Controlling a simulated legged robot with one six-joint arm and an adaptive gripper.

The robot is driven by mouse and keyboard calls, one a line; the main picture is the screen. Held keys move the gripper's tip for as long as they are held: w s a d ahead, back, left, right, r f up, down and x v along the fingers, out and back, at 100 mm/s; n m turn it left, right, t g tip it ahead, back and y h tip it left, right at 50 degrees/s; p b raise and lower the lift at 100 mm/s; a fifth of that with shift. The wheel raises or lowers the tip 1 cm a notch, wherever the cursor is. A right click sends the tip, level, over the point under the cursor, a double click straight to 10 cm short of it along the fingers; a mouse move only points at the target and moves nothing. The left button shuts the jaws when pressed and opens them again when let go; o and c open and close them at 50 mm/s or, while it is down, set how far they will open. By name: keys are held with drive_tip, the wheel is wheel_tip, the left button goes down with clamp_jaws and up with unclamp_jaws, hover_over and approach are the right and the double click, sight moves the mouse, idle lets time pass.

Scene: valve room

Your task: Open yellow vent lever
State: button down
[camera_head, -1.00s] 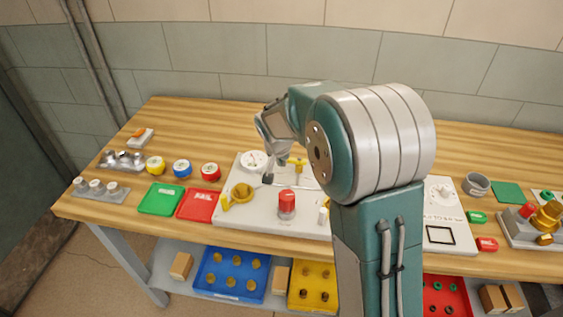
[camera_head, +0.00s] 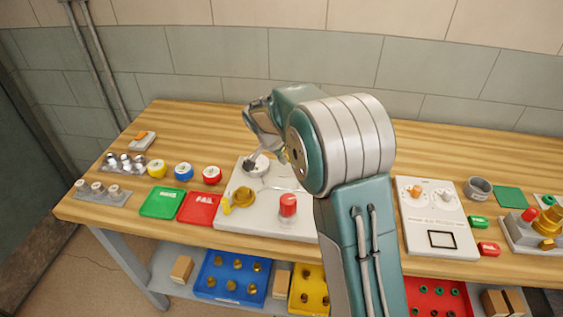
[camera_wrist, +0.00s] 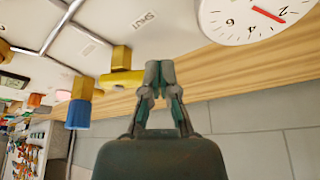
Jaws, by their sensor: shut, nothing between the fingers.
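The yellow vent lever (camera_wrist: 122,80) shows in the wrist view with a brass hub on a white panel, beside a printed "SHUT" label. In the head view my arm hides most or all of it. My gripper (camera_wrist: 160,68) is shut and empty. Its fingertips are just right of the lever's free end in the wrist view; I cannot tell if they touch. In the head view my gripper (camera_head: 250,166) is low over the white panel (camera_head: 262,222), by the round gauge.
The white gauge (camera_wrist: 252,18) with a red needle is close to the fingers. A blue handle (camera_wrist: 79,114) hangs beside the lever. A red knob (camera_head: 288,205) and a brass ring fitting (camera_head: 242,196) stand on the panel's front. Green (camera_head: 163,202) and red trays (camera_head: 201,207) lie left.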

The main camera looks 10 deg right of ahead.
drive_tip(key=m, duration=0.2)
drive_tip(key=w+d+m+g, duration=0.1)
drive_tip(key=w+m+g, duration=0.1)
drive_tip(key=m, duration=0.1)
drive_tip(key=shift+d+m+h, duration=0.3)
drive_tip(key=shift+d+h, duration=0.05)
drive_tip(key=shift+h, duration=0.05)
drive_tip(key=m, duration=0.1)
drive_tip(key=d+m+g, duration=0.1)
drive_tip(key=m, duration=0.1)
drive_tip(key=w+m, duration=0.1)
drive_tip(key=shift+d+m+g, duration=0.3)
drive_tip(key=shift+d+g, duration=0.1)
drive_tip(key=shift+d, duration=0.2)
drive_tip(key=shift+w+d, duration=0.1)
drive_tip(key=shift+d, duration=0.05)
